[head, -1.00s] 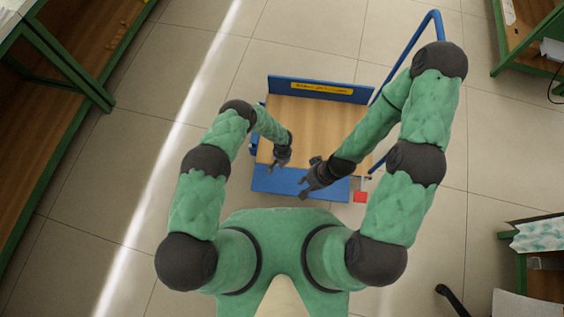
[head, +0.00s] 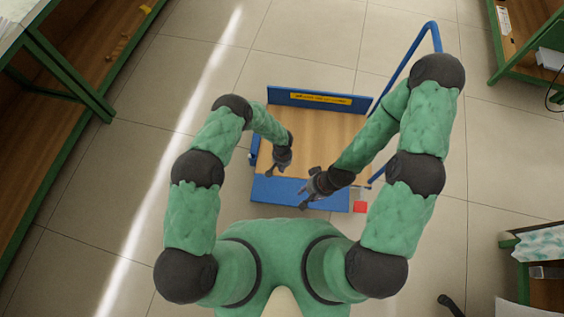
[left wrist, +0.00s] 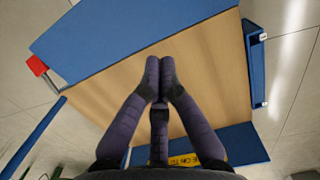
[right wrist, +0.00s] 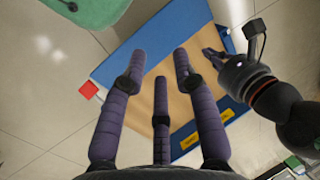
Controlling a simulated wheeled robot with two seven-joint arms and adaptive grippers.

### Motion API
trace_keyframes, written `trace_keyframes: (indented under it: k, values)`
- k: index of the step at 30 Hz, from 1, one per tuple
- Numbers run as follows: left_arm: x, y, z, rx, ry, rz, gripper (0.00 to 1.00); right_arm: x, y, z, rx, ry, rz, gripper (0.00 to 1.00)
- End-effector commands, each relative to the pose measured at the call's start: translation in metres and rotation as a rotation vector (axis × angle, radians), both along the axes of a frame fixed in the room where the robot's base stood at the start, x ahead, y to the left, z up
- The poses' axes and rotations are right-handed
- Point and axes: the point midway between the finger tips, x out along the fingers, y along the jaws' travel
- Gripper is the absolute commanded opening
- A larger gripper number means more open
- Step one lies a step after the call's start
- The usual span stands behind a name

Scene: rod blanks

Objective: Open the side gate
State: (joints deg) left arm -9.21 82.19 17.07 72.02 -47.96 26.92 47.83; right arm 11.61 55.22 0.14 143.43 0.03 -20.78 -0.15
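The wooden-decked cart (head: 320,130) has a blue near-side panel (head: 275,190), perhaps the side gate. It also shows in the left wrist view (left wrist: 130,35) and the right wrist view (right wrist: 115,70). I cannot tell how far it is tilted. A red tag (head: 360,207) is by its right corner; it also shows in the left wrist view (left wrist: 38,65). My left gripper (head: 273,169) is over the deck, its fingertips together and empty. My right gripper (head: 306,194) is open and empty over the near panel; contact is unclear.
A blue panel with a yellow label (head: 320,98) stands at the cart's far side. A blue tubular handle (head: 405,60) rises at its right. A wood and green shelf (head: 75,85) stands left; more furniture is at the right. Tiled floor around the cart is clear.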

Motion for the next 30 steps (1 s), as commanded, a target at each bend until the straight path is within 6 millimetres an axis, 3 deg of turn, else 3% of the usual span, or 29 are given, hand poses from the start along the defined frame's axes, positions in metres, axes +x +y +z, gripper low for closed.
trace_keyframes:
  k: [6, 11, 12, 15, 22, 26, 30]
  values:
    - [0.004, -0.001, 0.034, 0.001, -0.001, 0.001, 0.0, 0.0, 0.0, 0.0, 0.0, 0.0, 0.0, 0.3]
    - [0.006, -0.001, 0.048, 0.001, -0.001, -0.001, 0.0, 0.0, 0.0, 0.0, 0.0, 0.0, 0.0, 0.3]
    - [0.006, -0.001, 0.05, 0.001, 0.0, -0.001, 0.0, 0.0, 0.0, 0.0, 0.0, 0.0, 0.0, 0.27]
    - [0.005, -0.001, 0.053, 0.0, 0.001, 0.0, 0.0, 0.0, 0.0, 0.0, 0.0, 0.0, 0.0, 0.0]
    - [0.003, 0.0, 0.055, -0.009, 0.006, 0.004, 0.0, 0.0, 0.0, 0.0, 0.0, 0.0, 0.0, 0.0]
    - [-0.012, 0.006, 0.06, -0.067, 0.033, 0.021, 0.0, 0.0, 0.0, 0.0, 0.0, 0.0, 0.0, 0.0]
    - [-0.041, 0.016, 0.075, -0.179, 0.064, 0.069, 0.0, 0.0, 0.0, 0.0, 0.0, 0.0, 0.0, 0.0]
